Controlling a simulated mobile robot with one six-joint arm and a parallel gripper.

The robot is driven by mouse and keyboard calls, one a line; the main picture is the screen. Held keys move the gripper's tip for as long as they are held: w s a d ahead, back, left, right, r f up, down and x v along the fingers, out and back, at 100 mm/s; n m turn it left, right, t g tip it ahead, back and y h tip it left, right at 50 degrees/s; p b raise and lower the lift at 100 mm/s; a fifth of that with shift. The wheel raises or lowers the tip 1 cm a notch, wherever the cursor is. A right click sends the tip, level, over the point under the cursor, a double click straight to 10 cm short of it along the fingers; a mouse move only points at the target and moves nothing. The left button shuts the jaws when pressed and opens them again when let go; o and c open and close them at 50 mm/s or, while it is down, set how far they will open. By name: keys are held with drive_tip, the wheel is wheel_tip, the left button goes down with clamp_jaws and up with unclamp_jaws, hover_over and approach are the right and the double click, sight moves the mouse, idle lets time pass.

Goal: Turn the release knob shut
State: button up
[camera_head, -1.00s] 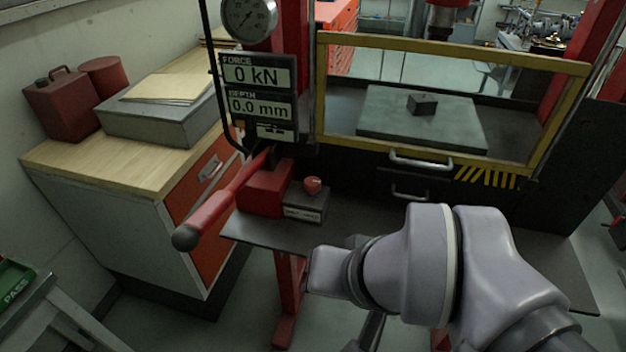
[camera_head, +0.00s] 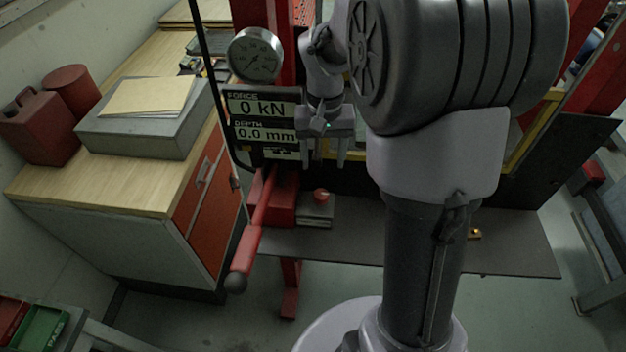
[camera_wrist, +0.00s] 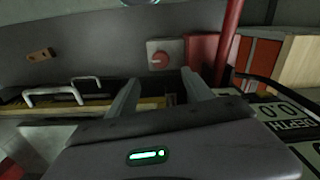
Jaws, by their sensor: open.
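The release knob (camera_head: 321,195) is a small round red knob on top of a grey block (camera_head: 316,215), beside the red pump body (camera_head: 284,196) of the press. The wrist view shows the knob (camera_wrist: 159,60) from above, with a pale mark on it, on its light square plate. My gripper (camera_head: 324,160) points down, above the knob and apart from it. Its two fingers are spread and empty. In the wrist view my gripper (camera_wrist: 160,80) has the knob just beyond and between its fingertips. Nothing hides the knob in either view.
The red pump lever (camera_head: 252,230) slants down at the left of the knob. The force and depth display (camera_head: 262,118) stands close behind my gripper, reading 0 kN and 0.0 mm. The dark shelf (camera_head: 370,237) right of the knob is mostly bare. A wooden-topped cabinet (camera_head: 105,190) stands left.

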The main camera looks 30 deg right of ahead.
sight(321, 194)
wheel_tip(321, 194, down, 12)
drive_tip(key=b, duration=0.2)
drive_tip(key=shift+f+b, duration=0.15)
drive_tip(key=shift+b, duration=0.2)
clamp_jaws()
